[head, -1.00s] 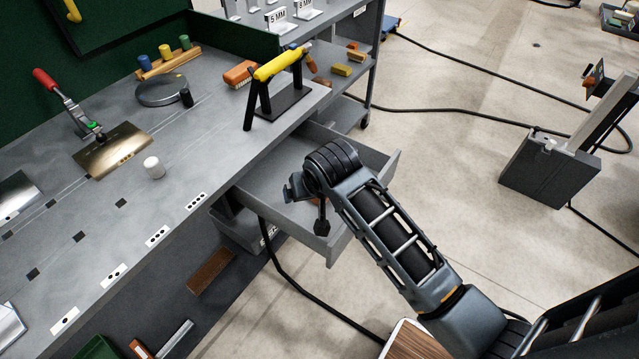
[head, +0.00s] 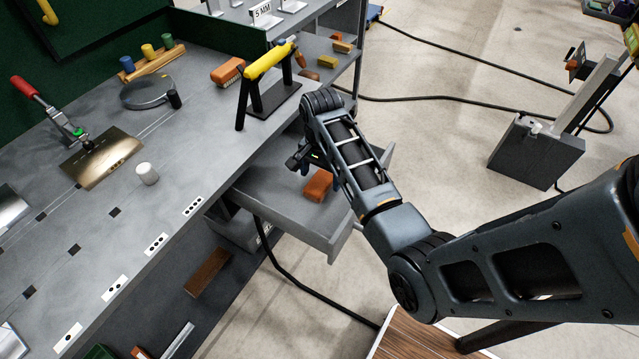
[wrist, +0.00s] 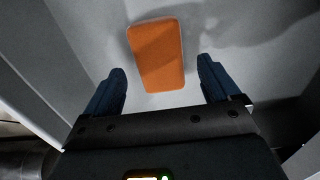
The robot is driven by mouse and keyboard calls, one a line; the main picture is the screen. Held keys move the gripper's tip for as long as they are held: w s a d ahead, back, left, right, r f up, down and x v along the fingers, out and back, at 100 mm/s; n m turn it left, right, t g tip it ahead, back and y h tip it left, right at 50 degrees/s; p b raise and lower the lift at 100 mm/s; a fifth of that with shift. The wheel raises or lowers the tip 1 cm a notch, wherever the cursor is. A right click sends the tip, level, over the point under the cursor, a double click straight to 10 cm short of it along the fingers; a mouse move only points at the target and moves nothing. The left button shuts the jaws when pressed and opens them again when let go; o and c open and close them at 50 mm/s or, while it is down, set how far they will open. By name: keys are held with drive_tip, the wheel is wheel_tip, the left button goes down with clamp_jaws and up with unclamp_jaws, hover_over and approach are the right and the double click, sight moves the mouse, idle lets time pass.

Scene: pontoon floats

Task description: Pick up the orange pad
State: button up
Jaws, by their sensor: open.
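The orange pad (head: 318,185) lies on the floor of the open grey drawer (head: 285,215) below the bench top. In the wrist view the pad (wrist: 157,48) is flat, a rounded rectangle, and a shadow falls across its upper part. My gripper (wrist: 161,68) is open and empty, with one dark blue finger to each side of the pad's near end. Clear gaps show between the fingers and the pad. In the head view my gripper (head: 306,160) is inside the drawer's outline, partly hidden by my arm; its height above the pad is hard to tell.
The drawer's walls surround the pad. On the bench above stand a yellow bar on a black stand (head: 268,62) and an orange-brown block (head: 228,71). A wheeled shelf (head: 345,65) is behind. A black cable (head: 290,283) runs along the floor.

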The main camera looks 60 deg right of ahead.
sight(321, 181)
drive_tip(key=shift+f, duration=1.15)
drive_tip(key=c, duration=1.1)
wheel_tip(321, 181, up, 10)
drive_tip(key=shift+r, duration=0.1)
